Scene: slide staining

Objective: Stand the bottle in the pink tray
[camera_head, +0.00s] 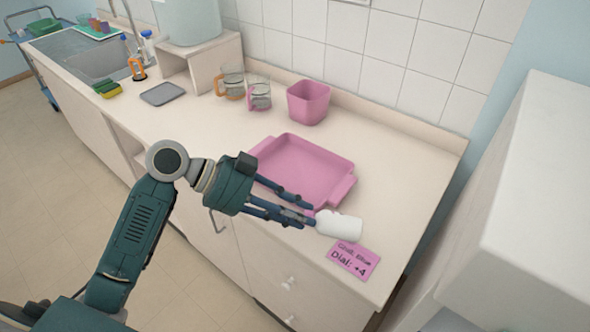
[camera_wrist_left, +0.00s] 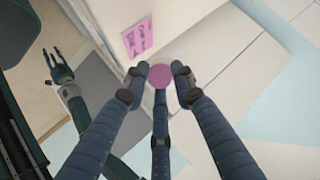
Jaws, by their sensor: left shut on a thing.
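The bottle (camera_head: 342,226) is white with a pink cap and lies tilted on its side at the fingertips of my left gripper (camera_head: 312,217). That gripper is shut on its cap end, and the white body points away to the right. In the left wrist view the round pink cap (camera_wrist_left: 159,76) sits between the fingertips and hides the white body. The pink tray (camera_head: 330,159) lies empty on the counter, just behind the bottle. My right gripper (camera_wrist_left: 53,57) shows small in the left wrist view, its fingers apart and empty.
A pink square container (camera_head: 308,102) and glass jugs (camera_head: 259,94) stand behind the tray. A grey plate (camera_head: 163,94) lies farther left. The counter right of the tray is clear.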

